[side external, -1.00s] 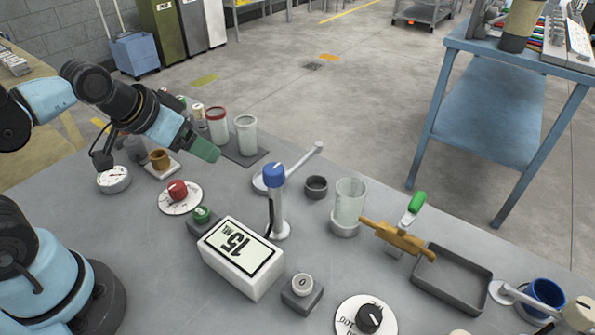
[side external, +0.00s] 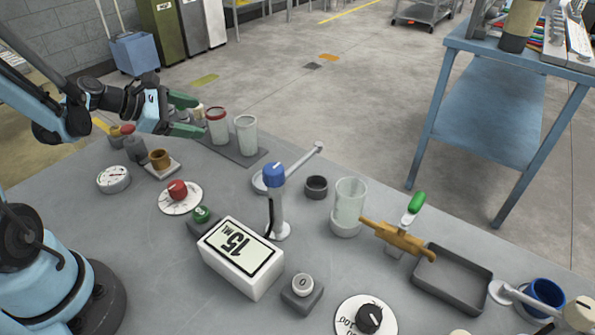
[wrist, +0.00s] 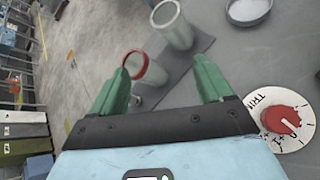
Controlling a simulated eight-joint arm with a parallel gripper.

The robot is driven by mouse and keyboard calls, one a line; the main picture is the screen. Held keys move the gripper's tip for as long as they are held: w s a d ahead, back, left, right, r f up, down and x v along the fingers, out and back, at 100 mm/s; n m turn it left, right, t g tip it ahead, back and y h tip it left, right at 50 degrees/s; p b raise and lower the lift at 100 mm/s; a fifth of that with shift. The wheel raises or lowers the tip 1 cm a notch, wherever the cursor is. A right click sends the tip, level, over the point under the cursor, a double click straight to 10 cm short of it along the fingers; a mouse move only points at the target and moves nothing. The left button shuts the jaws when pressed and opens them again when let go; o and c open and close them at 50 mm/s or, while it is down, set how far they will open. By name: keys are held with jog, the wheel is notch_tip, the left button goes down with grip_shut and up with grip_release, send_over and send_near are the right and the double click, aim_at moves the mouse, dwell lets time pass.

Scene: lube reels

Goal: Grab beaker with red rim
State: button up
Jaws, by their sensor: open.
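The beaker with the red rim (side external: 217,127) stands upright on a dark grey mat (side external: 246,159) at the back left of the table. It also shows in the wrist view, its red rim (wrist: 147,68) lying between my fingers, nearer the left one. A clear beaker (side external: 246,136) stands beside it on the mat, to its right; in the wrist view this beaker (wrist: 175,25) is farther up. My gripper (side external: 191,116) is open and empty, level, just left of the red-rimmed beaker, its green fingers pointing toward it. The fingers also show in the wrist view (wrist: 163,72).
A blue-capped post (side external: 276,200) and a white 15 ML box (side external: 241,258) stand farther right. Bare table lies between the mat and the dial.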

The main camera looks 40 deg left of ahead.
aim_at(218, 126)
jog(key=a+n+t, duration=0.2)
jog(key=a+n, duration=0.3)
jog(key=n, duration=0.1)
jog(key=x, duration=0.6)
jog(key=shift+w+d+f, duration=0.1)
jog(key=shift+d+f, duration=0.2)
jog(key=shift+f, duration=0.1)
jog(key=shift+r+x, duration=0.2)
jog(key=shift+x, duration=2.5)
jog(key=shift+w+a, duration=0.15)
jog(key=c, duration=1)
